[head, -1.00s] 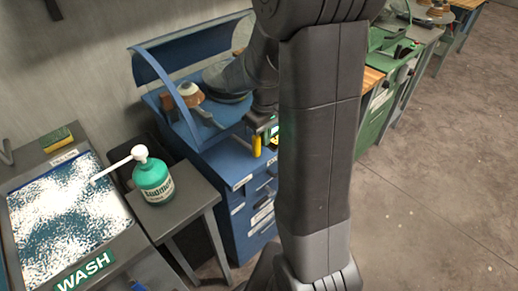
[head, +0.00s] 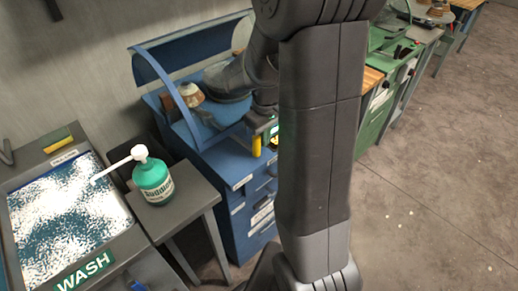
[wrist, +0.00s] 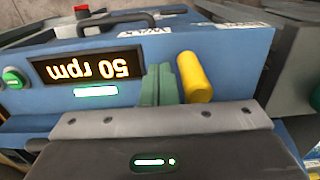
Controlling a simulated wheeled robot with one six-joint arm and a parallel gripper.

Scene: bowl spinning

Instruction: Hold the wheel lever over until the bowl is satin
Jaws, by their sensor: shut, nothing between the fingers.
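The yellow wheel lever (wrist: 194,78) stands on the front of the blue machine, tilted in the wrist view. It also shows in the head view (head: 256,146). My gripper's green fingers (wrist: 160,84) are shut, with nothing between them, close to the lever's left side in the wrist view. I cannot tell whether they touch it. The display (wrist: 88,67) reads 50 rpm, upside down. A tan and white rounded piece (head: 190,94), perhaps the bowl, sits under the machine's curved hood (head: 160,75). Its finish is too small to judge, and my arm hides part of the machine.
A red knob (wrist: 82,12) and a green button (wrist: 14,78) are on the machine. A green pump bottle (head: 153,181) stands on a small grey table at left, beside the WASH basin (head: 122,246). Green benches (head: 378,120) stand at right; the floor at right is clear.

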